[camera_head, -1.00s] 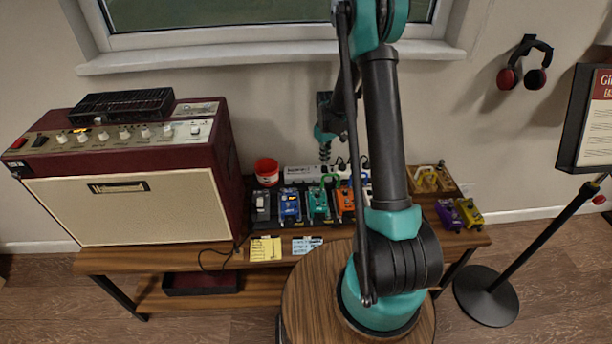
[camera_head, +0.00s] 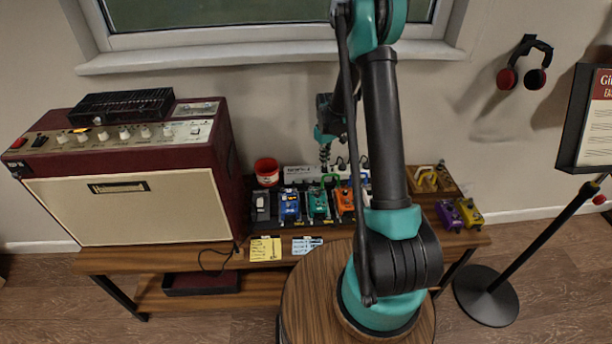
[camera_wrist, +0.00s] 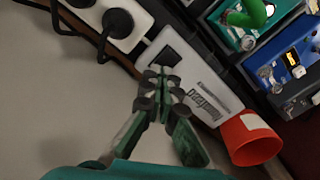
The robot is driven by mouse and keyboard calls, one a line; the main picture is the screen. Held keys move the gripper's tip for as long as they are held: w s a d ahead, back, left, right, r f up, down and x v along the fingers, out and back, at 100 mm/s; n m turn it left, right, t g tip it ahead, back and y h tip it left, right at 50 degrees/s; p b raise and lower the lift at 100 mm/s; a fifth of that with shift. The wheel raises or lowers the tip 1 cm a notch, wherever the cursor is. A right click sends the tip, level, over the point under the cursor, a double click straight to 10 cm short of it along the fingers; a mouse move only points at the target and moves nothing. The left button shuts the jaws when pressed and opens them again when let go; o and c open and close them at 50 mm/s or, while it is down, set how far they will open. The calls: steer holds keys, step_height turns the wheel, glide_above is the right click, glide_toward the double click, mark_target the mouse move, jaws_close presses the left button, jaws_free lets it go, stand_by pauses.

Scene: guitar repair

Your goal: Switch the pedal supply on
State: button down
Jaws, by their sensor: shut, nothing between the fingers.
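The pedal supply (camera_head: 303,174) is a long white box behind the row of pedals. In the wrist view its white top (camera_wrist: 205,88) carries printed lettering. A dark switch or socket area (camera_wrist: 172,55) lies on it just beyond my fingertips; its position cannot be told. My gripper (camera_wrist: 161,82) is shut and empty, with its tips over the supply beside that dark area. Whether the tips touch it cannot be told. In the head view my gripper (camera_head: 325,158) points down at the supply from behind.
A red cup (camera_head: 266,172) stands at the supply's left end. A blue pedal (camera_head: 289,205) and other pedals stand in front. The amplifier (camera_head: 120,185) is at the left.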

steer(key=shift+f, duration=0.7)
stand_by(0.3)
steer(key=shift+r, duration=3.55)
